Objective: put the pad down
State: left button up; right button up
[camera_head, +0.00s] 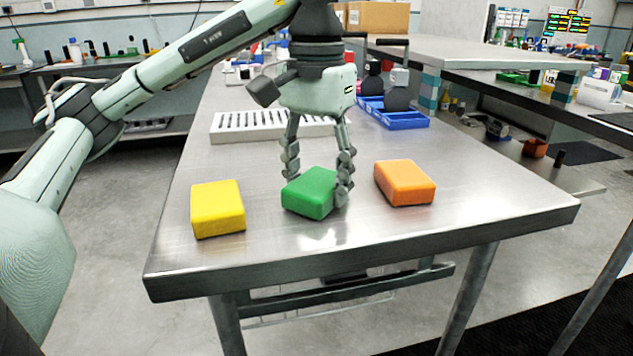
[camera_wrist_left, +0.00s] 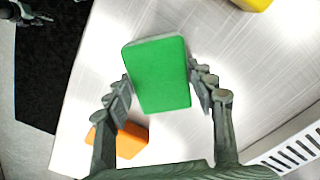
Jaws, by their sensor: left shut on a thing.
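A green pad (camera_head: 311,192) is at the middle of the steel table's near part, and it also shows in the left wrist view (camera_wrist_left: 158,75). My left gripper (camera_head: 318,180) points down from above, with its fingers on both sides of the green pad, shut on it. The pad is at or very close to the table top; I cannot tell if it touches. A yellow pad (camera_head: 217,209) lies to the left and an orange pad (camera_head: 405,183) to the right, both apart from the gripper. My right gripper is not clearly in view in the head camera.
The steel table (camera_head: 270,245) has bare room in front of the pads, up to its near edge. A white slotted rack (camera_head: 235,126) lies behind them. Blue bins (camera_head: 398,117) stand at the back right.

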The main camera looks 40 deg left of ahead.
aim_at(317, 181)
pick_arm(q)
jog(key=shift+f, duration=0.15)
pick_arm(e)
jog(key=shift+r, duration=0.2)
pick_arm(q)
jog(key=o, duration=1)
jog(key=shift+r, duration=0.3)
notch_tip(317, 181, up, 3)
jog(key=shift+p, duration=0.75)
notch_tip(317, 181, up, 3)
jog(key=shift+r+p, duration=0.15)
jog(key=shift+p, duration=0.55)
jog(key=shift+r, duration=2.75)
pick_arm(e)
jog(key=s+d+f, duration=0.1)
jog(key=s+f, duration=0.2)
jog(key=f, duration=0.5)
jog(key=shift+s+f+g, duration=0.25)
jog(key=shift+s+g, duration=0.15)
